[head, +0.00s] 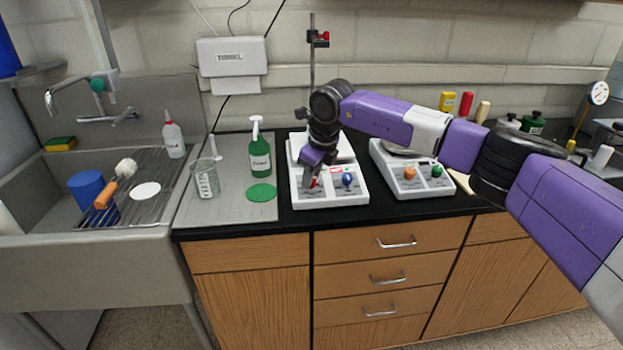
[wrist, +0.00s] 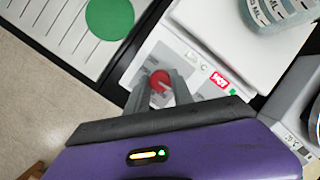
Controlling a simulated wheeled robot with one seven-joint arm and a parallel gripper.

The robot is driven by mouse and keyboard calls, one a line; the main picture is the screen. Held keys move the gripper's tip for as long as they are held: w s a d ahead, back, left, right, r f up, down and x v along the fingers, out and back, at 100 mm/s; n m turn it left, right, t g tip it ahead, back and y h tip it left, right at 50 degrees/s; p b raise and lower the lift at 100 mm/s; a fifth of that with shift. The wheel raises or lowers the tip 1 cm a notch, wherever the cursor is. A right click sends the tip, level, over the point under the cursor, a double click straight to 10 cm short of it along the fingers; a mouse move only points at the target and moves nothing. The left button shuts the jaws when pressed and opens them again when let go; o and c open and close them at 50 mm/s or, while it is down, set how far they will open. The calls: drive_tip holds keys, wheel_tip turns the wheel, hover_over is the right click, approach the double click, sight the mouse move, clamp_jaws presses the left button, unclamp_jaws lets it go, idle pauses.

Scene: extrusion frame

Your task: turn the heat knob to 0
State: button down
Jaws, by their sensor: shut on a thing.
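The red knob (head: 314,183) is on the sloped front panel of the left white hotplate (head: 331,200), to the left of a blue knob (head: 347,180). In the wrist view the red knob (wrist: 160,80) sits between the fingers. My gripper (head: 308,177) comes down on it from above, and its fingers (wrist: 161,84) are shut on the knob's sides. A red lit label (wrist: 219,80) shows on the panel beside the knob. I cannot read the scale or the knob's pointer, as the fingers cover part of the dial.
A second hotplate (head: 408,190) with orange and green knobs stands to the right. A green disc (head: 262,192), a green spray bottle (head: 260,155) and a beaker (head: 206,182) are at left. A graduated glass vessel (wrist: 280,15) shows near the white top plate. A stand rod (head: 312,75) rises behind.

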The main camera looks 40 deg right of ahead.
sight(317, 194)
drive_tip(key=n, duration=0.5)
drive_tip(key=shift+y, duration=0.4)
drive_tip(key=shift+w+r, duration=0.1)
drive_tip(key=c, duration=1.1)
unclamp_jaws()
drive_tip(key=b+v, duration=0.1)
drive_tip(key=v, duration=0.6)
drive_tip(key=shift+r+b, duration=0.3)
drive_tip(key=shift+r, duration=0.05)
